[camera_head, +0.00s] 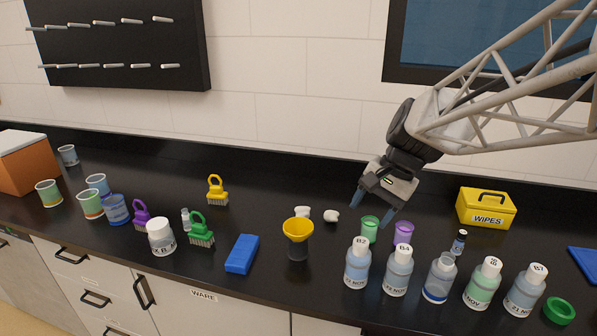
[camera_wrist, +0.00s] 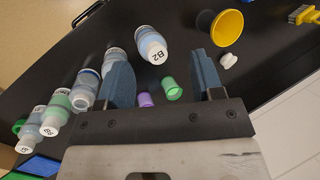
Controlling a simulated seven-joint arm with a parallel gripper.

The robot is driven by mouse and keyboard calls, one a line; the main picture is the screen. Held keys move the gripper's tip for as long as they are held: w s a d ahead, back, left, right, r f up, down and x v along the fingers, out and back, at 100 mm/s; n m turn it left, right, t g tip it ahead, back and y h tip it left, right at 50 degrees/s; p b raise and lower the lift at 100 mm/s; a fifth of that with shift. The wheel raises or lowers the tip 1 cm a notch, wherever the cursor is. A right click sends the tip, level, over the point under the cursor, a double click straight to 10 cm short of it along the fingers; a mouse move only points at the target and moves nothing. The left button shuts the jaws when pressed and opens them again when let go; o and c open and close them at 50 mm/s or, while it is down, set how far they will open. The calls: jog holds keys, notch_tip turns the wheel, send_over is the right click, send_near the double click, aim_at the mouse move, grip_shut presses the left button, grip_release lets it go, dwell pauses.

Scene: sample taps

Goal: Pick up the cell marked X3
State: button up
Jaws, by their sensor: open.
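I cannot read the mark X3 on anything. Another small clear vial (camera_head: 185,220) stands at the left between the purple and green brushes. I cannot tell whether either is the cell. My gripper (camera_head: 372,207) is open and empty above the counter, near a green cup (camera_head: 369,230) and a purple cup (camera_head: 403,232). In the wrist view these green (camera_wrist: 173,88) and purple (camera_wrist: 145,99) cups show between the blue fingers.
Several bottles, including B2 (camera_head: 358,264) and B4 (camera_head: 398,271), line the front right. A yellow funnel (camera_head: 298,231) sits on a dark holder. A yellow WIPES box (camera_head: 486,208) is behind right. Cups, brushes and a white-lidded jar (camera_head: 161,238) crowd the left. The counter's back middle is fairly clear.

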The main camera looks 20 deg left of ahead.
jog(key=w+a+f+m+g+y, duration=0.1)
jog(key=w+a, duration=0.3)
jog(key=a, duration=0.2)
jog(key=w+a+f+g+y, duration=0.1)
jog(key=w+a+f, duration=0.1)
jog(key=w+a, duration=0.35)
jog(key=m+g+y, duration=0.3)
jog(key=m+g, duration=0.1)
jog(key=g, duration=0.3)
send_near(187, 221)
jog(key=shift+s+a+f, duration=0.2)
jog(key=shift+a+f, duration=0.35)
jog(key=shift+s+a+f, duration=0.15)
jog(key=shift+a+f, duration=0.35)
jog(key=shift+x, duration=1.25)
jog(key=shift+a, duration=0.1)
jog(key=shift+x, duration=2.6)
